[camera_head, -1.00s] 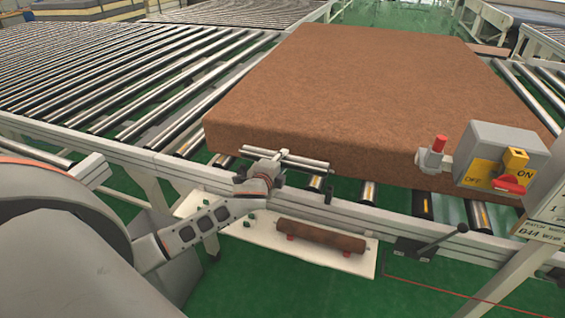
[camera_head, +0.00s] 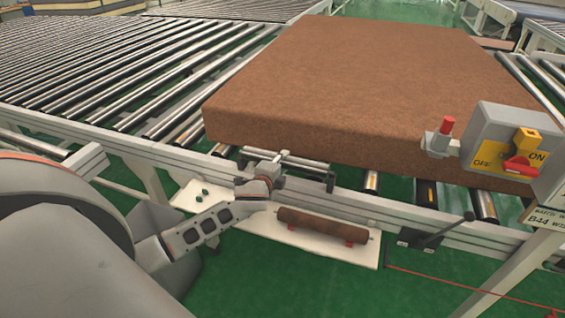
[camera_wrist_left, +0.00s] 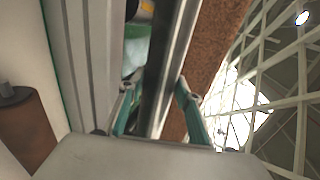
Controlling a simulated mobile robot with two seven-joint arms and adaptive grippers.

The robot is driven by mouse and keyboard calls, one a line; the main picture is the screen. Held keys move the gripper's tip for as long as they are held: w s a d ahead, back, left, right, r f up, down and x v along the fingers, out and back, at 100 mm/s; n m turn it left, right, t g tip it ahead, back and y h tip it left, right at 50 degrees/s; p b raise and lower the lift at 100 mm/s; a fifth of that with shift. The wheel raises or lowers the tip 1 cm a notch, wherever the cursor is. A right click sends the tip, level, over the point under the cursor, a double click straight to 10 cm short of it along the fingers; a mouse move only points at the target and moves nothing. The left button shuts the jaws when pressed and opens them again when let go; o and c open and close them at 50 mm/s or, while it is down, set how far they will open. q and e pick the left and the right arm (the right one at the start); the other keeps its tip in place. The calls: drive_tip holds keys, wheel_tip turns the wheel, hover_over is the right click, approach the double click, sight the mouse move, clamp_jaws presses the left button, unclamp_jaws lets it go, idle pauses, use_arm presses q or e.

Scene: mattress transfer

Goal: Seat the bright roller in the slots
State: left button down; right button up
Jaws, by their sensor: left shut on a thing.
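My left gripper (camera_head: 274,172) is shut on the bright roller (camera_head: 305,161), a shiny metal bar near the conveyor's front rail. In the left wrist view the roller (camera_wrist_left: 164,60) runs between the two fingers (camera_wrist_left: 157,108). The roller lies close in front of the brown mattress (camera_head: 350,85), over the gap between the frame's neighbouring rollers. The slots are hidden by my gripper and the rail, so I cannot tell whether the roller's ends sit in them. A worn brown roller (camera_head: 320,223) lies on red supports on a white board below. My right gripper is not in view.
The conveyor's front rail (camera_head: 370,207) runs right below my gripper. A grey control box (camera_head: 512,140) with a yellow ON/OFF plate and a red knob stands at the right. A black lever (camera_head: 450,232) sticks out from the rail.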

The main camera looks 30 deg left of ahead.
use_arm(q)
drive_tip(key=shift+r, duration=0.15)
idle(0.3)
drive_tip(key=shift+p, duration=0.75)
idle(1.1)
drive_tip(key=shift+f+b, duration=1)
drive_tip(key=shift+f, duration=0.5)
drive_tip(key=c, duration=1.4)
unclamp_jaws()
drive_tip(key=shift+o, duration=0.2)
drive_tip(key=shift+f, duration=0.1)
drive_tip(key=shift+s+f, duration=0.1)
drive_tip(key=shift+f, duration=0.05)
drive_tip(key=v, duration=1.2)
drive_tip(key=shift+r, duration=0.25)
